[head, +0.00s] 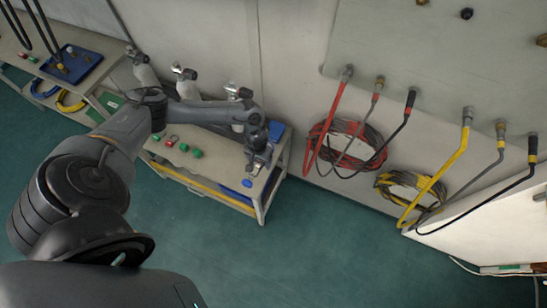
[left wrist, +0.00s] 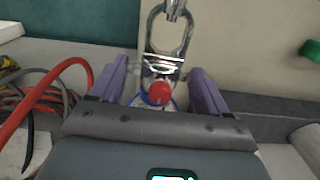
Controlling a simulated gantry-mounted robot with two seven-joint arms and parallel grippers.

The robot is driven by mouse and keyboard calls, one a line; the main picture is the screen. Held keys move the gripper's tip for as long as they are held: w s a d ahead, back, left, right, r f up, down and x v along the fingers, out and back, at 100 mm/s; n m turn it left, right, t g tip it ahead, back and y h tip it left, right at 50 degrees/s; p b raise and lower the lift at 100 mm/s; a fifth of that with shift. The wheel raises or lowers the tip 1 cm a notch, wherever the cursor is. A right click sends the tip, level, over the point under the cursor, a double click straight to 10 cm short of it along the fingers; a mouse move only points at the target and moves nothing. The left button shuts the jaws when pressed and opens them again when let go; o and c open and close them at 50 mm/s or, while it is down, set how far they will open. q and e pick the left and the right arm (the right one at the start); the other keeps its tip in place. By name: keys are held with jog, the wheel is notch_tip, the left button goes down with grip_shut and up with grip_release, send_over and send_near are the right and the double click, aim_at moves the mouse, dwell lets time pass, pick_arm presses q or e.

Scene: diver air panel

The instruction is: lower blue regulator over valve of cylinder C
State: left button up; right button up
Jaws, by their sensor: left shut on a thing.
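My left gripper (head: 258,160) is over the right end of the cart in the head view. In the left wrist view its two purple-grey fingers (left wrist: 160,80) are shut on the regulator (left wrist: 160,93), which has a chrome body, a red knob and a blue ring. Its open chrome yoke points away from the gripper over the beige cart top. Several grey cylinders with metal valves stand along the wall behind the cart; the rightmost valve (head: 238,92) is just behind my left wrist. No letter C is readable. The yoke and that valve look apart. My right gripper is out of view.
Red hoses (head: 322,130) and yellow hoses (head: 440,178) hang from the wall panel at right. The green floor in front is clear.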

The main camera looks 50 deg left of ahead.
pick_arm(q)
jog(key=shift+s+a+f+b, duration=0.25)
jog(key=shift+a+f+b, duration=0.05)
jog(key=shift+a+f, duration=0.35)
jog(key=shift+s+a+f+b, duration=0.25)
jog(key=shift+a+f, duration=0.3)
jog(key=shift+f, duration=0.05)
jog(key=shift+f+b, duration=1.2)
jog(key=shift+b, duration=0.3)
jog(key=shift+r, duration=0.2)
jog(key=shift+p, duration=0.3)
jog(key=shift+p, duration=0.4)
jog(key=shift+f, duration=0.5)
jog(key=shift+f+b, duration=0.3)
jog(key=shift+f, duration=0.05)
jog(key=shift+f, duration=0.1)
